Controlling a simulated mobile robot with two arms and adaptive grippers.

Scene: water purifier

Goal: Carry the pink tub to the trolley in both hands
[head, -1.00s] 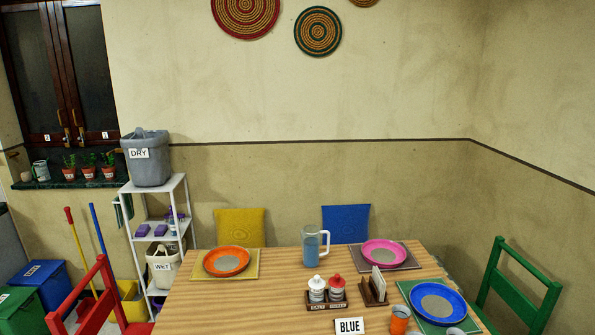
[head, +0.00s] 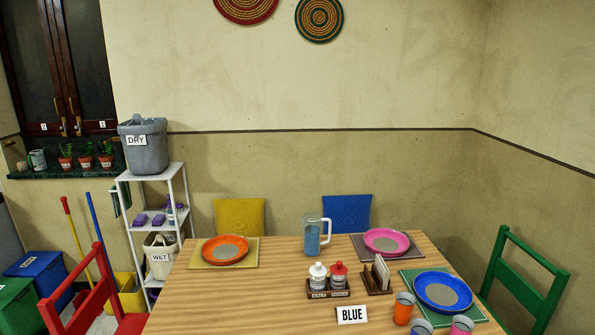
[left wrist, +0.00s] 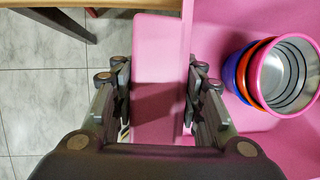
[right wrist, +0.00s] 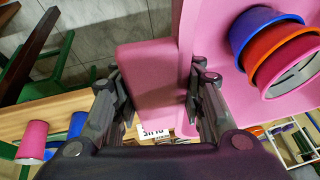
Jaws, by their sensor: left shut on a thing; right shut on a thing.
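The pink tub (left wrist: 225,22) shows in both wrist views, with nested blue, orange and pink steel-lined bowls (left wrist: 290,75) inside it. My left gripper (left wrist: 158,85) has its fingers on either side of a flat pink part at the tub's edge and is shut on it. In the right wrist view the tub (right wrist: 215,35) has the same bowls (right wrist: 265,40) in it. My right gripper (right wrist: 158,88) is shut on a similar pink edge part. Neither the tub nor the grippers show in the head view. I cannot make out the trolley for certain.
A wooden table (head: 280,285) with plates, a jug (head: 313,236) and cups fills the front. A red chair (head: 85,300) stands left and a green chair (head: 525,275) right. A white shelf (head: 180,190) with bins stands by the wall. Tiled floor (left wrist: 50,100) shows below.

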